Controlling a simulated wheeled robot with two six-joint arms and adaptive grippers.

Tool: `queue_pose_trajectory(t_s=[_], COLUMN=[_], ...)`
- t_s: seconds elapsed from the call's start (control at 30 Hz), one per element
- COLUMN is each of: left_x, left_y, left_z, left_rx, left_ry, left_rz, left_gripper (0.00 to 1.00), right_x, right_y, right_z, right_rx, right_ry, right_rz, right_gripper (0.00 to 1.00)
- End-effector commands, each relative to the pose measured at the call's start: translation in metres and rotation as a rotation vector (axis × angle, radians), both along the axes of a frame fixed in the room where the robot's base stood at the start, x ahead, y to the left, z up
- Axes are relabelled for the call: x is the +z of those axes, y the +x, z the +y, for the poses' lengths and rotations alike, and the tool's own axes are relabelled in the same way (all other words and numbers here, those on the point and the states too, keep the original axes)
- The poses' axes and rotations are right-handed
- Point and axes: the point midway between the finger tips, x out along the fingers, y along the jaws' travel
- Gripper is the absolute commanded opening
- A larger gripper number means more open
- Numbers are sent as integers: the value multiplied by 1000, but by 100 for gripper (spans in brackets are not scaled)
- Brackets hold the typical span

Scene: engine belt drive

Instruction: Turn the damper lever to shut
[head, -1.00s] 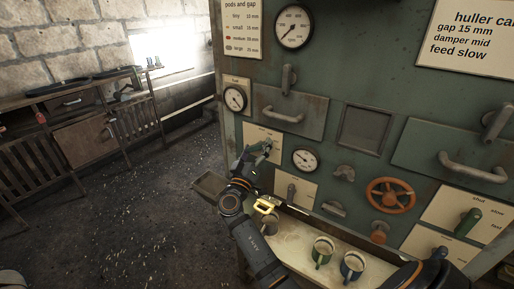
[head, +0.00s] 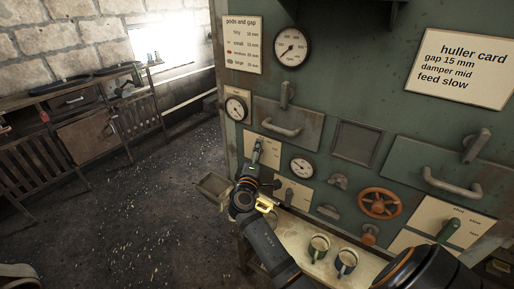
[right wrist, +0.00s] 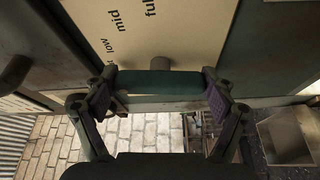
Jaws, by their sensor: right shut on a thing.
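The damper lever (head: 257,149) is a green handle on a cream plate (head: 270,160) near the left edge of the green machine panel. It stands close to upright in the head view. In the right wrist view its green bar (right wrist: 160,83) spans the gap between the fingers, and the plate (right wrist: 200,30) reads low, mid and full. My right gripper (right wrist: 160,92) is shut on this bar, with a finger at each end. The lever's exact setting cannot be told, as my arm covers part of the plate. My left gripper is not in view.
Another green lever (head: 448,231) sits on a plate at the lower right, near an orange handwheel (head: 379,203). An open metal bin (head: 214,187) juts out at the left.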

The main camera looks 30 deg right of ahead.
Motion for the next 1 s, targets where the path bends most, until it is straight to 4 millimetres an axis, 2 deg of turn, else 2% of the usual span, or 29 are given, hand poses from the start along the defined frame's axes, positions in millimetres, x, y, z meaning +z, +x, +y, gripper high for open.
queue_pose_trajectory(t_s=[0.03, 0.3, 0.87, 0.9, 1.0], left_x=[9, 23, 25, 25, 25], left_y=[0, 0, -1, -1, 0], left_z=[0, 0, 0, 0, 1], left_rx=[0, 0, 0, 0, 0], left_ry=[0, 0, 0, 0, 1], left_rz=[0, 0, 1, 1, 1], left_gripper=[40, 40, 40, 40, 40], right_x=[7, 4, 2, 3, 2], right_y=[0, 0, 0, 0, 0], right_z=[0, -1, -1, -1, -1], right_rx=[0, -2, -2, -2, -2], right_ry=[-12, -53, -67, -67, -67], right_rz=[22, 117, 146, 146, 146], right_gripper=[53, 53, 53, 86, 99])
